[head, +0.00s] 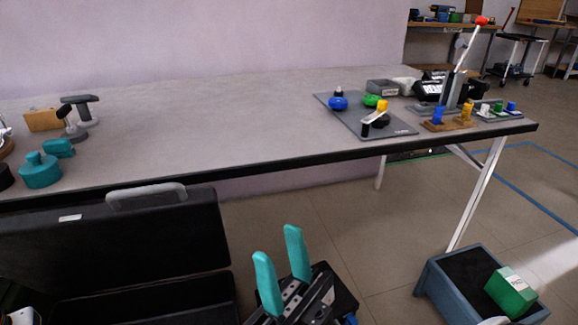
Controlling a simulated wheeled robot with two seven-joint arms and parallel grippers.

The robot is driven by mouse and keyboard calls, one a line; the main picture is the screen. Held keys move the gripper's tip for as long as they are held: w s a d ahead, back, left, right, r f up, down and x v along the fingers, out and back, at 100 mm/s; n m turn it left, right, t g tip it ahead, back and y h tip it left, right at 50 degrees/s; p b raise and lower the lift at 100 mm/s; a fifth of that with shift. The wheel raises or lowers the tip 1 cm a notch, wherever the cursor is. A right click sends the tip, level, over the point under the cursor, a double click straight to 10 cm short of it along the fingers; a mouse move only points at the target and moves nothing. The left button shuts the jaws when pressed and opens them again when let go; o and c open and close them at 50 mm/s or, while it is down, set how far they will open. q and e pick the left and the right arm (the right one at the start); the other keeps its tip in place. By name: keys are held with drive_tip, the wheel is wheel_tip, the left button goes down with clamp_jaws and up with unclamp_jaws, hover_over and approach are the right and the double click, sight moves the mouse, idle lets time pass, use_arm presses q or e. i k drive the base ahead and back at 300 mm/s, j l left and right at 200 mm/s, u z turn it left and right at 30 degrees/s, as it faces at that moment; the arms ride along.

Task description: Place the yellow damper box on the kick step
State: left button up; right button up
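A mustard-yellow box (44,119), the only yellow box I see, lies on the grey table at the far left, beside a grey stand. A blue-grey step-like block (432,280) with a black top stands on the floor at the lower right and looks like the kick step. A green box with a white label (511,292) rests on its top. My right gripper (280,268) has teal fingers that stand apart with nothing between them. It is in front of the table, left of the block and far from the yellow box.
A black case with a grey handle (147,194) stands open below the table's left front edge. Teal pieces (40,171) lie near the yellow box. A grey board (365,115) with coloured knobs and several fixtures fill the table's right end. The middle of the table (230,120) is clear.

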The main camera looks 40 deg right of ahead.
sight(472, 269)
drive_tip(key=k+z, duration=0.35)
drive_tip(key=k+l+z, duration=0.15)
drive_tip(key=z, duration=0.6)
drive_tip(key=l+z, duration=0.15)
drive_tip(key=z, duration=0.7)
drive_tip(key=i+l+z, duration=0.1)
drive_tip(key=z, duration=0.7)
drive_tip(key=i+j, duration=0.1)
drive_tip(key=i, duration=0.5)
drive_tip(key=i+j+z, duration=0.15)
drive_tip(key=i, duration=0.4)
drive_tip(key=l, duration=0.05)
